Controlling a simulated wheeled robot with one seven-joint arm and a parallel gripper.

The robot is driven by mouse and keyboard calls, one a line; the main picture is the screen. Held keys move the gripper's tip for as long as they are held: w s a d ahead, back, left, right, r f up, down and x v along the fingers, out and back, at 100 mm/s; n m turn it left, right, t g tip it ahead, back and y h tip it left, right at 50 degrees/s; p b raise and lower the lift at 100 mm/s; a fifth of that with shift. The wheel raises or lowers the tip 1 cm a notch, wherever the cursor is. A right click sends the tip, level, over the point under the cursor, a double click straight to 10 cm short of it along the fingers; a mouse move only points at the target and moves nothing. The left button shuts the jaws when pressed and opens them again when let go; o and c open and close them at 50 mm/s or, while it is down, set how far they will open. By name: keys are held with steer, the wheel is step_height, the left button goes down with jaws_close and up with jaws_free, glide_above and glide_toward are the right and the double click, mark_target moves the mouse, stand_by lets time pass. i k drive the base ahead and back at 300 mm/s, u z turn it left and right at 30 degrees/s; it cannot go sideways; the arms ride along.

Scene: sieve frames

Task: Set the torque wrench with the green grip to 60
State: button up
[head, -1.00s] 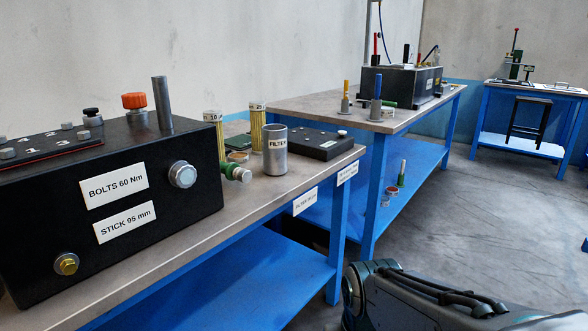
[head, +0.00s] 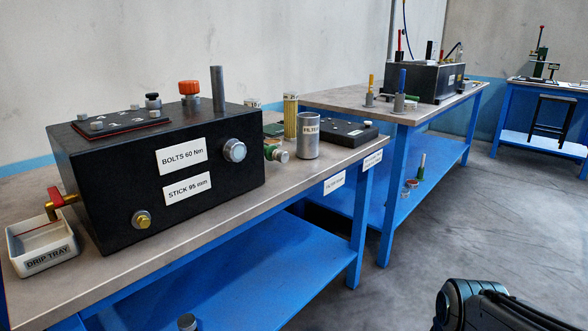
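A green grip with a silver end knob (head: 276,154) lies on the near bench, just past the black box and left of the filter can. It looks like the torque wrench's handle; the rest is hidden behind the box, and no scale can be read. A thin upright green piece with a pale top (head: 421,166) stands on the far bench's lower shelf; I cannot tell what it is. The black box (head: 110,195) has labels reading "BOLTS 60 Nm" (head: 182,156) and "STICK 95 mm" (head: 188,188). My gripper is out of view; only a dark arm part of mine shows at lower right.
The near bench (head: 235,215) also holds a drip tray (head: 45,252) under a red-handled tap, a grey filter can (head: 308,136) and a yellowish cylinder (head: 290,115). The far bench (head: 420,113) carries another black box (head: 425,80). Open floor lies to the right.

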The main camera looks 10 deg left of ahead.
mark_target(282, 156)
steer(key=k, duration=0.2)
steer(key=u, duration=0.7)
